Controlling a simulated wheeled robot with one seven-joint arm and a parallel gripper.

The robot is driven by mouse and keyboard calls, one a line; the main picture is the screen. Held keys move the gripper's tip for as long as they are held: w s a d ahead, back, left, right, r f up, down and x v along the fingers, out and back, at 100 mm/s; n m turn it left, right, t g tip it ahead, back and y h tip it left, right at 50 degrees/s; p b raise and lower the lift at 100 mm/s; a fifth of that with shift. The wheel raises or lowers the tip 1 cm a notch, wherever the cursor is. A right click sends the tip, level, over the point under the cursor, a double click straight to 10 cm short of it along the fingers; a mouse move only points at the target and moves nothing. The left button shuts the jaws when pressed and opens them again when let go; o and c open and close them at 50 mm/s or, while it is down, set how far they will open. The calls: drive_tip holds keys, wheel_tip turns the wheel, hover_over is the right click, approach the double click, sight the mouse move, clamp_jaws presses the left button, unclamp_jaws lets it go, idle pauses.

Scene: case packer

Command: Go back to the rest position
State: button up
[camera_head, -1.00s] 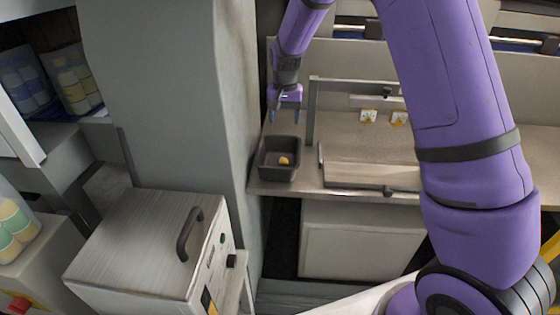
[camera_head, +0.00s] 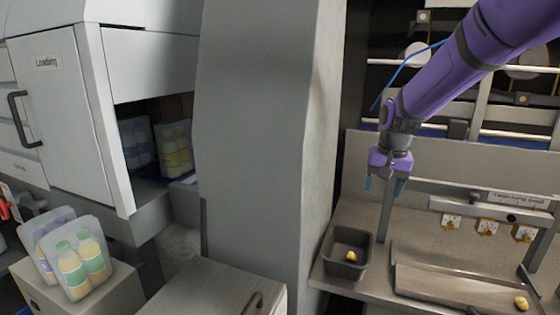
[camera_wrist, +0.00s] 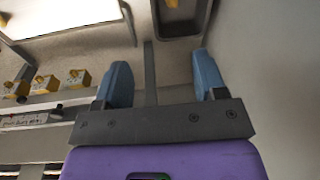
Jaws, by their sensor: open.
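My gripper (camera_head: 385,184) hangs from my purple arm above the back of the shelf, fingers pointing down. In the wrist view its two blue fingers (camera_wrist: 163,80) stand wide apart with nothing between them. A dark grey bin (camera_head: 337,262) sits on the left end of the shelf, lower and to the left of the gripper, with a small yellow piece (camera_head: 351,255) in it. The bin also shows at the top of the wrist view (camera_wrist: 183,27), apart from the fingers.
A metal tray (camera_head: 440,285) with another yellow piece (camera_head: 521,302) lies right of the bin. A thin grey post (camera_head: 386,225) rises near the gripper. A grey pillar (camera_head: 255,150) stands left of the shelf. Bottle packs (camera_head: 75,265) and a white cabinet (camera_head: 75,110) are farther left.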

drive_tip(key=s+d+r+n+t, duration=0.1)
drive_tip(key=s+d+r, duration=0.1)
drive_tip(key=s+r, duration=0.45)
drive_tip(key=s+d+r+n+t, duration=0.1)
drive_tip(key=s+r, duration=0.3)
drive_tip(key=s, duration=0.6)
drive_tip(key=s+d+n+t, duration=0.1)
drive_tip(key=s+t, duration=0.1)
drive_tip(key=s, duration=1.3)
drive_tip(key=shift+d+r+n+h, duration=0.15)
drive_tip(key=shift+d+n+h, duration=0.1)
drive_tip(key=shift+n+h, duration=0.05)
